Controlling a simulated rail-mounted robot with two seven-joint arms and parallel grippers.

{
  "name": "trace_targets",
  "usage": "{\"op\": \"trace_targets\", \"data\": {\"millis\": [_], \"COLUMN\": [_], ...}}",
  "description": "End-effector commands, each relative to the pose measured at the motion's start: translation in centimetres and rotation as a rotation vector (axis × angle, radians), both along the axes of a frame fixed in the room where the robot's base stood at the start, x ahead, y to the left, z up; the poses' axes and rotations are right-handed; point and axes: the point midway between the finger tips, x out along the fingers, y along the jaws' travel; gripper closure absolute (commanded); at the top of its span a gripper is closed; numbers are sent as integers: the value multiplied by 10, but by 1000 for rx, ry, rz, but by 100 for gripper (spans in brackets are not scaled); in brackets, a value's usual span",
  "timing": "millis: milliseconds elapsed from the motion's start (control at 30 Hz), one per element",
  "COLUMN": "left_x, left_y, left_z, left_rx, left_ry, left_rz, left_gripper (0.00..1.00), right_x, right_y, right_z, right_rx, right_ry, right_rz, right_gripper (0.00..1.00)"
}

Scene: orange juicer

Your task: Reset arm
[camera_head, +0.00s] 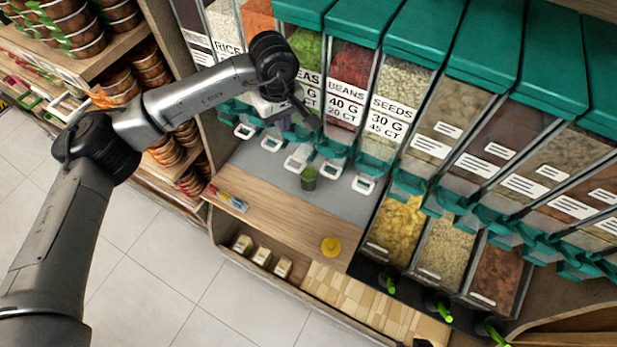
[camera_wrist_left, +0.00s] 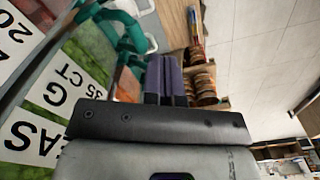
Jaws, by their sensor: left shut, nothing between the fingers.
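My left arm comes in from the left in the head view. Its gripper (camera_head: 292,112) is in front of the dispensers labelled PEAS and BEANS, above the grey counter. In the left wrist view the two purple-grey fingers (camera_wrist_left: 166,80) are together with nothing between them. My right gripper is in neither view.
Dispensers with teal lids (camera_head: 408,32) line the back. Open bins (camera_head: 396,228) with green-handled scoops are at lower right. Shelves with baskets (camera_head: 75,30) stand at left. Tiled floor (camera_head: 150,260) is clear.

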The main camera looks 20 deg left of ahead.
Motion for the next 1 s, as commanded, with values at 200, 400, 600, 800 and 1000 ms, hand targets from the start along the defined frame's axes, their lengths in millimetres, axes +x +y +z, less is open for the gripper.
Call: {"op": "trace_targets", "data": {"millis": [200,400,600,800,1000], "left_x": [-6,-7,-6,-7,-26], "left_y": [2,2,2,0,-52], "left_z": [8,8,8,7,-17], "left_rx": [0,0,0,-6,-230], "left_ry": [-1,-1,-1,0,35], "left_rz": [1,1,1,0,8], "left_gripper": [100,100,100,100,100], "right_x": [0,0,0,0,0], "right_y": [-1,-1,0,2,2], "right_z": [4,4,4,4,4], "right_rx": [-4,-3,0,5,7], "right_ry": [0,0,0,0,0], "right_rz": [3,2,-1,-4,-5], "right_gripper": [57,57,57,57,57]}}
